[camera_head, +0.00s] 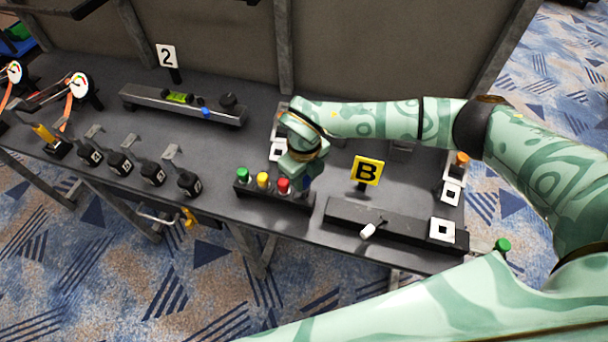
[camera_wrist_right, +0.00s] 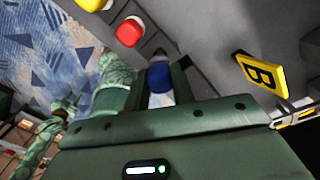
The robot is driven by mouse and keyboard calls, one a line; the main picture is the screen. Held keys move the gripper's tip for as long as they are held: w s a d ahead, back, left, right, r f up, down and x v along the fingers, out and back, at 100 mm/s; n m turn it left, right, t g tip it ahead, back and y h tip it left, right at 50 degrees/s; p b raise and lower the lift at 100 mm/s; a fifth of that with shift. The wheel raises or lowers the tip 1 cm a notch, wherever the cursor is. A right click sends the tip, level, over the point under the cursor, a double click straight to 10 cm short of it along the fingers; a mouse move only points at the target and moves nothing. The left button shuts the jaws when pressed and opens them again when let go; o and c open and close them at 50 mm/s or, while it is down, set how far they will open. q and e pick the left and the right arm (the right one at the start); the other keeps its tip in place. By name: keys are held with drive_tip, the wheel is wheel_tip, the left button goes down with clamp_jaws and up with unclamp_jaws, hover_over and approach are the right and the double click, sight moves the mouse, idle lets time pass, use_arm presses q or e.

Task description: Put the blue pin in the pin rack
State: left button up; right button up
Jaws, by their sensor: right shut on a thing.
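The pin rack (camera_head: 270,197) is a dark block near the table's front edge. It holds a green pin (camera_head: 243,175), a yellow pin (camera_head: 263,180) and a red pin (camera_head: 283,185), all upright. My right gripper (camera_head: 304,184) is at the rack's right end, beside the red pin. In the right wrist view it is shut on the blue pin (camera_wrist_right: 160,82), which shows between the fingers. A grey part shows just past the pin's blue head; I cannot tell whether the pin is in the rack's end hole. My left gripper is not in view.
A yellow B sign (camera_head: 367,170) stands just right of the rack, close to my right gripper. Several black weights with handles (camera_head: 189,184) stand to the left. A panel wall closes the back.

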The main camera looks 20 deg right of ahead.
drive_tip(key=shift+f+b, duration=0.45)
drive_tip(key=shift+f, duration=0.6)
drive_tip(key=shift+f, duration=0.35)
drive_tip(key=shift+f+b, duration=0.45)
drive_tip(key=shift+f, duration=0.15)
drive_tip(key=o, duration=1.6)
drive_tip(key=shift+c, duration=0.2)
drive_tip(key=shift+r, duration=0.15)
wheel_tip(320, 180, up, 7)
drive_tip(key=p, duration=0.6)
